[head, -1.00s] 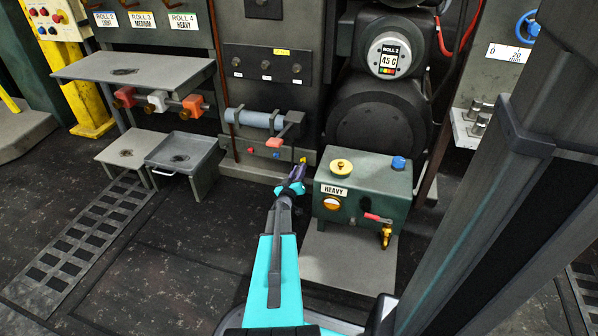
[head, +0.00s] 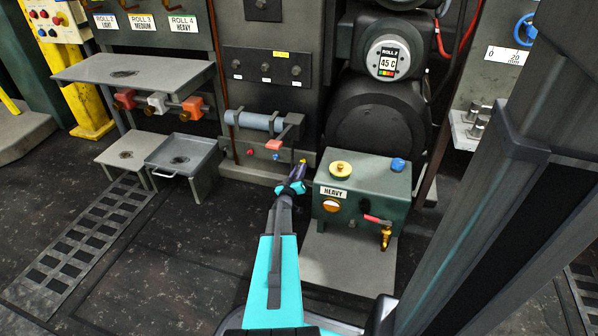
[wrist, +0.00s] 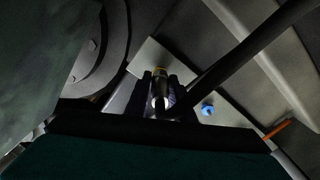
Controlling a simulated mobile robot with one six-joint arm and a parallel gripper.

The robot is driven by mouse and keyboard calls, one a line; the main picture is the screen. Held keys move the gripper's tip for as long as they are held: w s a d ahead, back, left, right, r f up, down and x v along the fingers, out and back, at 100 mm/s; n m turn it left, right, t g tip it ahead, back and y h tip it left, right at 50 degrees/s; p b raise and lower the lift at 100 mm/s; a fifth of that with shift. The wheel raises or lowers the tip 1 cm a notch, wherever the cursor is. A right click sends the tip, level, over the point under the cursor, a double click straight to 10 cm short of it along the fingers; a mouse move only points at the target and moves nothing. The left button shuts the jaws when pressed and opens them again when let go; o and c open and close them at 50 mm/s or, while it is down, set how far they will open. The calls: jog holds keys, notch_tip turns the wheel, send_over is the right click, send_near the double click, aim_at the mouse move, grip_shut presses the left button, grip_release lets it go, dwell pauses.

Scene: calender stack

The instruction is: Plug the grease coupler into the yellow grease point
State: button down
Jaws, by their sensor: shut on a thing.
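My gripper (wrist: 161,98) is shut on the grease coupler (wrist: 160,84), a small metal cylinder held between dark fingers. In the head view my gripper (head: 296,179) is low in front of the machine base, and the coupler is mostly hidden there. The yellow grease point (wrist: 161,69) shows right at the coupler's far end, in line with it. It also shows in the head view (head: 303,161), just beyond the gripper. I cannot tell whether the coupler is seated on it or only close.
A dark hose (wrist: 235,55) crosses the wrist view to the upper right. A green box marked HEAVY (head: 368,190) stands close to the gripper's right. A grey roller with a red-ended bracket (head: 262,121) is above left.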

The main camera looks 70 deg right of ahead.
jog(key=shift+d, duration=0.4)
jog(key=c, duration=1.1)
grip_release()
jog(key=shift+a, duration=0.2)
jog(key=shift+s+a+p, duration=0.15)
jog(key=shift+a+p, duration=0.15)
jog(key=shift+a, duration=3.05)
